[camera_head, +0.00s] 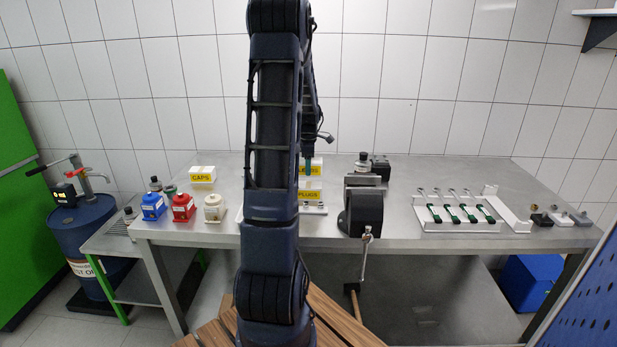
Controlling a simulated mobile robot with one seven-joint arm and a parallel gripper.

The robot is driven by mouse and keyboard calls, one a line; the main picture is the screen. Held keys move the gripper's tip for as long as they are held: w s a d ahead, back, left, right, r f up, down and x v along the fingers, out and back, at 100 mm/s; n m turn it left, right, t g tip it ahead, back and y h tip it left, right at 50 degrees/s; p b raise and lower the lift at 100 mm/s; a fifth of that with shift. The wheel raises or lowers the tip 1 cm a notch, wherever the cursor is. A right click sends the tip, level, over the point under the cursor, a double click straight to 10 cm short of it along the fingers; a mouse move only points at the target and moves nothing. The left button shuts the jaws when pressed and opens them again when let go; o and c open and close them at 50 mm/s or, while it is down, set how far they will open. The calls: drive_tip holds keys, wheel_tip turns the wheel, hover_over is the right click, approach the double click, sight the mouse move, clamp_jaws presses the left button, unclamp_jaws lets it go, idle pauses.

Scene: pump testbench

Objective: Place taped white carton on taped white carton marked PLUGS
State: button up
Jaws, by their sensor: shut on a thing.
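A white carton (318,163) with a yellow label shows just right of my arm, above the middle of the bench. My gripper (308,167) is shut on it from above; the arm hides most of the gripper and the carton's left part. Directly below is the white carton with a yellow PLUGS label (309,195), its left side hidden by my arm. The held carton appears just above or touching the PLUGS carton's top; I cannot tell which. Another white carton labelled CAPS (202,175) stands apart on the bench's left.
A dark vise (363,212) stands close on the right. Blue (152,206), red (183,207) and cream (214,207) containers stand at the left front. A white tray (458,225) with green-handled tools is on the right. The steel bench (400,172) is bare behind the tray.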

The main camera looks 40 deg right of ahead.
drive_tip(key=shift+f, duration=2.4)
drive_tip(key=shift+f, duration=0.1)
drive_tip(key=o, duration=1.1)
drive_tip(key=shift+c, duration=0.2)
